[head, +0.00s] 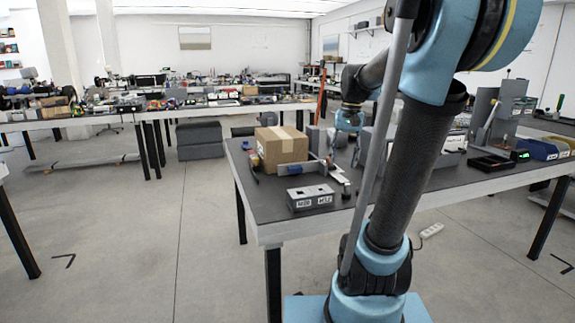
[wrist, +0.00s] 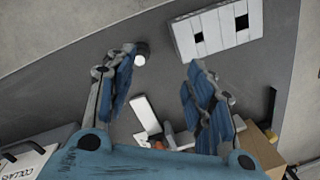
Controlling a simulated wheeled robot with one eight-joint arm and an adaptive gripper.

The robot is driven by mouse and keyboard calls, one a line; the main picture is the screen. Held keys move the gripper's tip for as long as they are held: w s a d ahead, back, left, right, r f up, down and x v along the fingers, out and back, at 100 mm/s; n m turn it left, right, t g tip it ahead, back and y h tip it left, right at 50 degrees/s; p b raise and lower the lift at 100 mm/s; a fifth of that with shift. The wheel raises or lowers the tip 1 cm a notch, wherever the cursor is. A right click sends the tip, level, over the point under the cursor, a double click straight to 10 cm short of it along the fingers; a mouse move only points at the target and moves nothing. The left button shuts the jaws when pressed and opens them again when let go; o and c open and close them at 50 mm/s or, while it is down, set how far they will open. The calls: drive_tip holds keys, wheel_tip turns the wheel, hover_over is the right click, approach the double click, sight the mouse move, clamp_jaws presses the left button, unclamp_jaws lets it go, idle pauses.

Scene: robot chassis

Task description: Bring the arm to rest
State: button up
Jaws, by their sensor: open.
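My gripper (wrist: 160,62) is open and empty in the wrist view, with its two blue fingers apart over the dark table top. In the head view my arm rises in front at right and bends down over the table (head: 255,200). The blue end of the arm (head: 349,117) hangs above the table, behind and right of the cardboard box (head: 282,150). The fingers are too small to make out there. Nothing is held.
A grey block with square holes (head: 311,198) lies near the table's front edge; it also shows in the wrist view (wrist: 215,28). A clamp-like tool (head: 295,169) lies by the cardboard box. Blue bins (head: 540,148) stand at right.

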drive_tip(key=s+f+n+t+h, duration=0.1)
drive_tip(key=s+f+n+t, duration=0.1)
drive_tip(key=s+f, duration=1.6)
drive_tip(key=shift+s+d+n+t, duration=0.2)
drive_tip(key=shift+s+n+t, duration=0.1)
drive_tip(key=shift+n, duration=0.3)
